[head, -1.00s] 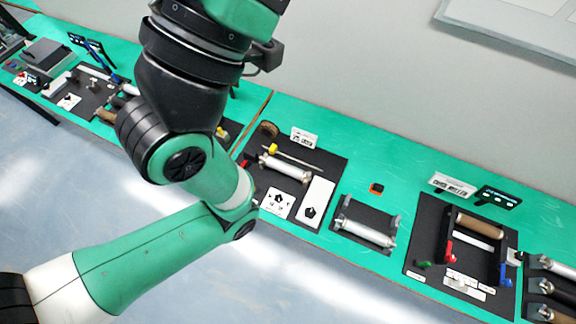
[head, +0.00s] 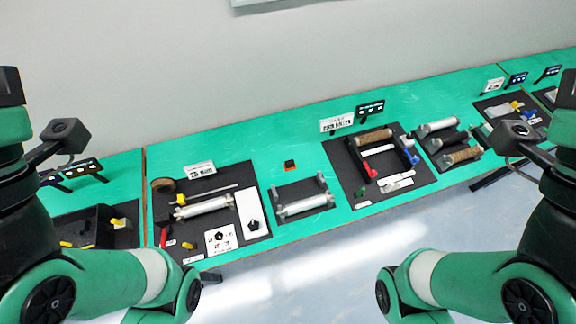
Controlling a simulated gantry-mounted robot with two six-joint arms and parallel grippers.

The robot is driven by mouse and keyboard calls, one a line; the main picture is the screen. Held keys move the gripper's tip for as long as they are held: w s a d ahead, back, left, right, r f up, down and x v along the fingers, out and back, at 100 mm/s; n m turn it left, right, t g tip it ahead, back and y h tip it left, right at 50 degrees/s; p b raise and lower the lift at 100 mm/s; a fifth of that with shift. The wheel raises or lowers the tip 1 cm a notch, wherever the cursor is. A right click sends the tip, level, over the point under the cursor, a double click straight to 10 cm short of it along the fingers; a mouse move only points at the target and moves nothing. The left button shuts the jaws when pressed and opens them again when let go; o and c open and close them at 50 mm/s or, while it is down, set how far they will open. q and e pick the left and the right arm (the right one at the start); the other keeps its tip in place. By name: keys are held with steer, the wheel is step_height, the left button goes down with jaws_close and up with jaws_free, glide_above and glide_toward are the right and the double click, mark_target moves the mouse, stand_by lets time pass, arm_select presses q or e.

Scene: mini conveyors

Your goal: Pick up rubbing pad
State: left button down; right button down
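I cannot tell for certain which item is the rubbing pad. A small black block with an orange mark (head: 290,166) lies alone on the green table (head: 247,150), behind a grey roller stand (head: 303,203). Nothing touches the block. My two arms show at the left and right edges of the head view, but neither gripper is in view.
A black mat to the left holds a white roller (head: 204,208), a brown tape ring (head: 163,186) and white plates. To the right, a black frame holds a brown roller (head: 374,136). Further right are several rollers (head: 437,126). Green table is bare around the block.

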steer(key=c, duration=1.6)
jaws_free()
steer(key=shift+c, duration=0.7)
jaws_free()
